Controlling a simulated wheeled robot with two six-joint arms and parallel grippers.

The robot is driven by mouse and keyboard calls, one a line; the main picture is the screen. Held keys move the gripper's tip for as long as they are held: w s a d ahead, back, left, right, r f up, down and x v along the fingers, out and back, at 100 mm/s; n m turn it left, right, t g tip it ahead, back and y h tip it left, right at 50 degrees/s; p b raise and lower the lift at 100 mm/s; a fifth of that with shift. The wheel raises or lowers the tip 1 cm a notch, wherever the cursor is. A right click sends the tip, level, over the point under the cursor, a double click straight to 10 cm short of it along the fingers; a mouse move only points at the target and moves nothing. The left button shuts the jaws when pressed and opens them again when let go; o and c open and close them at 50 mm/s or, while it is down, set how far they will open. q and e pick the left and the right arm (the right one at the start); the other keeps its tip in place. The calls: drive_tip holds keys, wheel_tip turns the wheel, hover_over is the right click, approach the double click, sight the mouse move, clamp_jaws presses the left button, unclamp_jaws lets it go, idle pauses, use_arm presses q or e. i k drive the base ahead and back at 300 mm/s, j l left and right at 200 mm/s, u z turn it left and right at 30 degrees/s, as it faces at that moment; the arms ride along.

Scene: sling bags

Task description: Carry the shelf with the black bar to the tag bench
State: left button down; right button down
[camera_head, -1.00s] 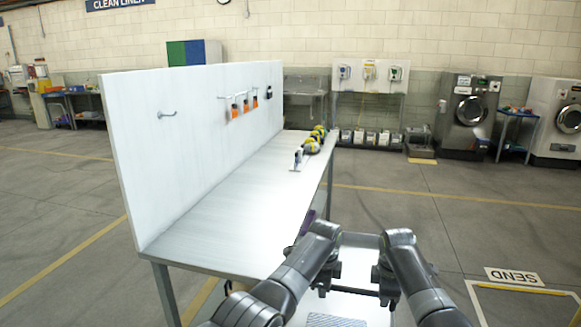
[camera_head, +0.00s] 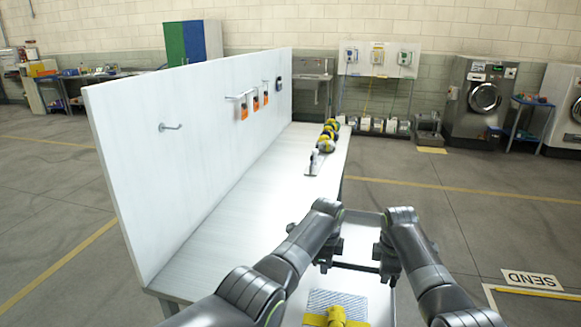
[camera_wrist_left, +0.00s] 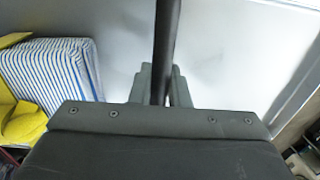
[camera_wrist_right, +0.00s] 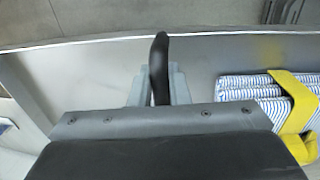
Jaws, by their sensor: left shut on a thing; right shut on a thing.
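The black bar (camera_head: 357,267) runs across between my two grippers in the head view. My left gripper (camera_head: 331,262) is shut on the bar, which also shows between its fingers in the left wrist view (camera_wrist_left: 166,60). My right gripper (camera_head: 385,266) is shut on the bar's other part, seen in the right wrist view (camera_wrist_right: 159,70). The shelf (camera_head: 380,300) is a pale metal tray below the bar. It carries striped folded cloth (camera_head: 322,299) with a yellow strap (camera_head: 336,318). The tag bench cannot be told for certain; a metal-topped bench (camera_head: 230,240) with a white back panel stands to the left.
Yellow-and-black rolls (camera_head: 328,138) and a small upright tool (camera_head: 314,162) stand at the bench's far end. Orange tags (camera_head: 256,102) hang on the white panel (camera_head: 190,140). Open floor (camera_head: 450,210) with a SEND sign (camera_head: 531,279) lies to the right.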

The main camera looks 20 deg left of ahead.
sight(272, 223)
drive_tip(key=i+j, duration=0.25)
drive_tip(key=j, duration=0.15)
drive_tip(key=i+j, duration=0.5)
drive_tip(key=j, duration=0.25)
drive_tip(key=i+j, duration=0.25)
drive_tip(key=j, duration=0.15)
